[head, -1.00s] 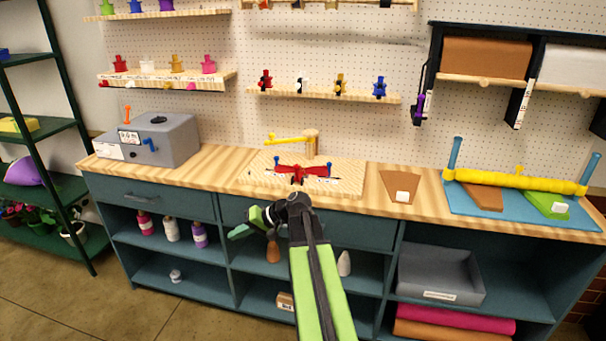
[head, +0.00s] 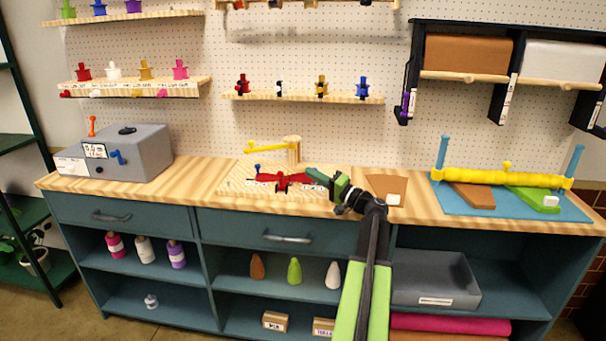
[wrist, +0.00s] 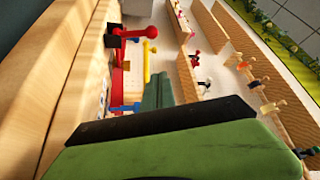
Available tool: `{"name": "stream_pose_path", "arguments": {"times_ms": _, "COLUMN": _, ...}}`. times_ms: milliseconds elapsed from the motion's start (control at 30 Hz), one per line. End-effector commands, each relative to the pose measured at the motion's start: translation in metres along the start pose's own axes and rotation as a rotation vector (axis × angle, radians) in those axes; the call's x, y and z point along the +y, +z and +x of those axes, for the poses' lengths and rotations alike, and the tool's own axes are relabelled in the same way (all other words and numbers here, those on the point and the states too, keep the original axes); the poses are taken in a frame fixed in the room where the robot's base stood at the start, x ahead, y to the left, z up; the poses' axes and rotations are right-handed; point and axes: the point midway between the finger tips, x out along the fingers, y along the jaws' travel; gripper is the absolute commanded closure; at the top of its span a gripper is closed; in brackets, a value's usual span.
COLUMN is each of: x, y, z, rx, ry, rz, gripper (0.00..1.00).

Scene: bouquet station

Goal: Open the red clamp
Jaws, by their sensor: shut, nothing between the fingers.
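The red clamp (head: 283,181) lies on a pale wooden board (head: 236,186) on the worktop, with a red knob at its front and a blue-tipped post at its left end. My gripper (head: 314,175) is shut and empty at the clamp's right end, and hides the blue post there. I cannot tell whether it touches the clamp. In the wrist view, the red clamp (wrist: 117,72) shows beyond my green gripper fingers (wrist: 158,92), with its red ball knob at the top and a blue part close to the fingertips.
A yellow arm on a wooden post (head: 293,150) stands just behind the clamp. A grey box (head: 140,152) is on the left of the worktop. A brown pad (head: 385,183) and a blue mat with a yellow roller (head: 500,177) are on the right.

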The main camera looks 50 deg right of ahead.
Motion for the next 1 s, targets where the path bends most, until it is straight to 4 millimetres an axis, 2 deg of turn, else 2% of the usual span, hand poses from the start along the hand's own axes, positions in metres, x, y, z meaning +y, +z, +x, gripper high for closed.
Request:
{"name": "stream_pose_path", "arguments": {"times_ms": 400, "x": -0.002, "y": -0.001, "z": 0.090, "rx": -0.003, "ry": -0.001, "rz": 0.000, "gripper": 1.00}}
{"name": "stream_pose_path", "arguments": {"times_ms": 500, "x": 0.002, "y": 0.022, "z": 0.078, "rx": -0.001, "ry": 0.000, "rz": 0.000, "gripper": 1.00}}
{"name": "stream_pose_path", "arguments": {"times_ms": 600, "x": 0.001, "y": 0.032, "z": 0.074, "rx": 0.000, "ry": 0.000, "rz": 0.000, "gripper": 1.00}}
{"name": "stream_pose_path", "arguments": {"times_ms": 1000, "x": 0.000, "y": 0.037, "z": 0.072, "rx": 0.000, "ry": 0.001, "rz": 0.000, "gripper": 1.00}}
